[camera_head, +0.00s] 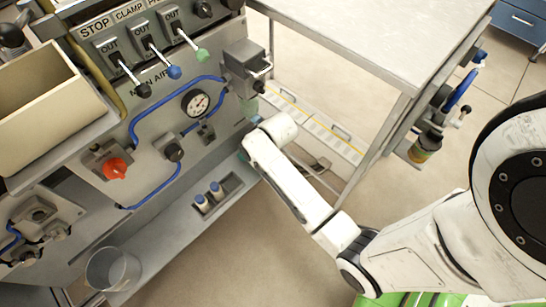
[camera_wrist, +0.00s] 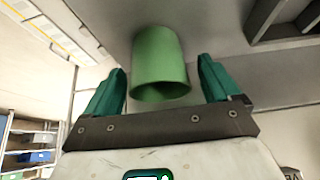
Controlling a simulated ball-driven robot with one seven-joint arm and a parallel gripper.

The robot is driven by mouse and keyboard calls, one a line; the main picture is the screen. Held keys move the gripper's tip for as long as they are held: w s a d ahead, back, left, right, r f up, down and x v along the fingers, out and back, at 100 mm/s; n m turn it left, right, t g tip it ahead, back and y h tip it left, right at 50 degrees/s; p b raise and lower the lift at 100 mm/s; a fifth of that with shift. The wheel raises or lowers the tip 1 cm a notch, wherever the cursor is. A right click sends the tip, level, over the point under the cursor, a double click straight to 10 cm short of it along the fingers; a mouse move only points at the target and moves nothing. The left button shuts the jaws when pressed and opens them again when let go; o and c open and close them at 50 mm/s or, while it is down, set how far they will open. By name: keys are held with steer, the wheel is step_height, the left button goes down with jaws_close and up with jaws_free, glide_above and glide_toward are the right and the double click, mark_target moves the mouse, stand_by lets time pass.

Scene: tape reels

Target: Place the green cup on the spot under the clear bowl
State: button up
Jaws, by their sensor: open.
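The green cup (camera_wrist: 160,58) is in the wrist view, between the two teal fingers of my gripper (camera_wrist: 162,66). Gaps show on both sides of it, so the fingers are open and do not visibly grip it. The cup stands against a grey metal surface; its round end faces my camera. In the head view my gripper (camera_head: 247,138) is at the right end of the machine's front ledge, mostly hidden by my white wrist, and I cannot make out the cup clearly there. The clear bowl (camera_head: 112,270) is on the ledge's lower left end.
The grey ledge (camera_head: 150,238) runs along the machine, with a recessed holder (camera_head: 219,196) of small bottles midway. Levers, a gauge (camera_head: 195,102) and a red knob (camera_head: 115,168) project from the panel above. A metal table (camera_head: 385,35) stands to the right.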

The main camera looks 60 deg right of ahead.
steer(key=p+v, duration=0.1)
steer(key=v, duration=0.3)
steer(key=shift+w+r, duration=0.1)
steer(key=s+a+p, duration=0.2)
steer(key=s+a, duration=0.1)
steer(key=s, duration=0.8)
steer(key=s+a+r+n+g+y, duration=0.1)
steer(key=s+a+r+g, duration=0.3)
steer(key=a, duration=0.5)
steer(key=s+r+n, duration=0.1)
steer(key=s+r, duration=0.1)
steer(key=s, duration=0.1)
steer(key=shift+a+r+n+g, duration=0.3)
steer(key=shift+a+n+g, duration=0.05)
steer(key=shift+n+g, duration=0.05)
stand_by(0.6)
